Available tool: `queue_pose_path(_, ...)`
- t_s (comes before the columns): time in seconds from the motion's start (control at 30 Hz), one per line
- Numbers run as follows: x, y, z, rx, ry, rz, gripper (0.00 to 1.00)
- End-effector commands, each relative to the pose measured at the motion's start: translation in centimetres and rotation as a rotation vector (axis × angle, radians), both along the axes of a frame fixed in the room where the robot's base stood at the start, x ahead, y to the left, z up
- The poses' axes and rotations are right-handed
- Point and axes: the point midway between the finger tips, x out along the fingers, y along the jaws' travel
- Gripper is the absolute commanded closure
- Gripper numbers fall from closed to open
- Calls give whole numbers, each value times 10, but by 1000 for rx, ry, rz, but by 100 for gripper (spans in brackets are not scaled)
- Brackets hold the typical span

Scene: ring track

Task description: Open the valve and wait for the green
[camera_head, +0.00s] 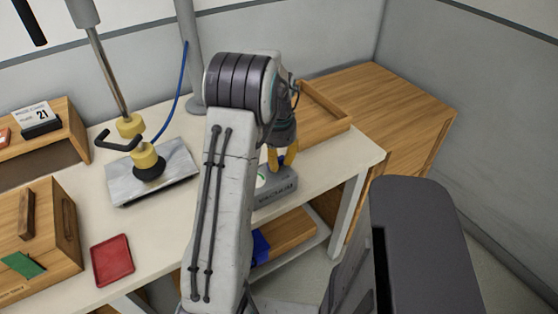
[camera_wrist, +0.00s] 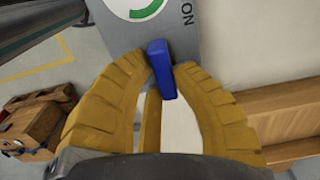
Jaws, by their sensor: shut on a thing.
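The valve unit is a grey box (camera_head: 277,192) at the front edge of the table, partly hidden behind my arm. A white dial with a green arc (camera_wrist: 147,8) shows on it, cut off at the top of the wrist view. Its blue lever (camera_wrist: 161,70) is between my yellow fingers, and the letters "ON" stand beside it. My gripper (camera_head: 283,158) is over the box and shut on the lever. It also shows in the wrist view (camera_wrist: 163,75). The dial's pointer cannot be made out.
A wooden tray (camera_head: 322,118) lies behind the gripper at the table's right end. At left are a metal plate (camera_head: 180,172) with a yellow and black tool, a red tray (camera_head: 112,259) and a wooden box (camera_head: 64,217). A blue object (camera_head: 260,246) sits on the lower shelf.

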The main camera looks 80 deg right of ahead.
Motion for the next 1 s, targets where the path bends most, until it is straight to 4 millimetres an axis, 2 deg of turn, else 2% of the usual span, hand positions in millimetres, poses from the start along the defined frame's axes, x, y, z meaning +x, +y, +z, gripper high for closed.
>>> queue_pose_path(0.6,0,1,-2,5,0,-35,100)
queue_pose_path(0.63,0,1,-2,5,0,-35,74)
queue_pose_path(0.9,0,1,-1,2,1,-34,50)
queue_pose_path(1.0,0,0,-1,1,0,-34,50)
